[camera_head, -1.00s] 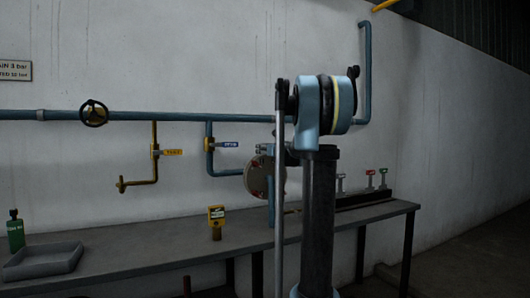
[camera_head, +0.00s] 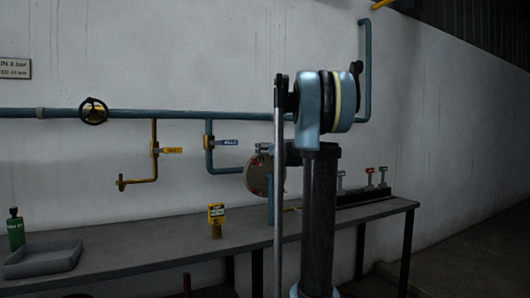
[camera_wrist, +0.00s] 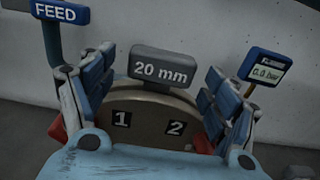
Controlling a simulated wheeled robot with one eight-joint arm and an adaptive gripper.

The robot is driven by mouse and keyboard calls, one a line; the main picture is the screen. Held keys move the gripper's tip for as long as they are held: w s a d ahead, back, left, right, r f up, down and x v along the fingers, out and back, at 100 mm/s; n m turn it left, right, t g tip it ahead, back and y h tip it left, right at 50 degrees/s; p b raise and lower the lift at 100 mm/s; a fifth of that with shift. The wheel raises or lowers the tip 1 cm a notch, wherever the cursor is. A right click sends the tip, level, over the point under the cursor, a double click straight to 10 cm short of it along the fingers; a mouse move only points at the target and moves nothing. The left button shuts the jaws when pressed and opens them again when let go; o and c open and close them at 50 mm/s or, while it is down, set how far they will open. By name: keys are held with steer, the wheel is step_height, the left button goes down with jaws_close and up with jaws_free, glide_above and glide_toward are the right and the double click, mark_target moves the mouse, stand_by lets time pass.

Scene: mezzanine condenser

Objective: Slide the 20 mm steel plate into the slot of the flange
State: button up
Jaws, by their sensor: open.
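In the wrist view a grey tag reading "20 mm" (camera_wrist: 163,71) stands upright above the rim of a round brownish flange (camera_wrist: 150,108) marked 1 and 2. The tag appears to belong to the steel plate, whose body is hidden, so how deep it sits in the slot cannot be told. My gripper (camera_wrist: 160,66) is open, with one finger on each side of the tag and clear space on both sides. In the head view the round flange (camera_head: 259,176) stands at the bench, partly covered by my arm.
A blue FEED tag (camera_wrist: 54,12) and a gauge reading 0.0 bar (camera_wrist: 265,68) stand beyond the fingers. On the bench (camera_head: 130,238) are a grey tray (camera_head: 43,259), a green bottle (camera_head: 15,229), a yellow device (camera_head: 216,217) and a dark rack (camera_head: 350,198) with coloured tags.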

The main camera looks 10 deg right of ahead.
steer(key=v, duration=1)
steer(key=s+a+f+n+g+y, duration=0.1)
steer(key=s+a+f+n+g, duration=0.4)
steer(key=s+f+n, duration=0.55)
steer(key=s+a+f+n+g, duration=0.4)
steer(key=s+a+f+n, duration=0.5)
steer(key=s, duration=0.3)
steer(key=s+d+f+n+g+h, duration=0.2)
steer(key=s+d+f+n, duration=0.1)
steer(key=s+f, duration=0.4)
steer(key=s+d+f+n+g+h, duration=0.2)
steer(key=s+d+f+n, duration=0.1)
steer(key=s+f+n, duration=0.2)
steer(key=s+d+f+n+g+h, duration=0.2)
steer(key=s+d+f+n, duration=0.2)
steer(key=s+f, duration=0.5)
steer(key=shift+s+f+n+h, duration=0.35)
steer(key=shift+s+n, duration=0.2)
steer(key=shift+s, duration=0.2)
steer(key=shift+w, duration=0.1)
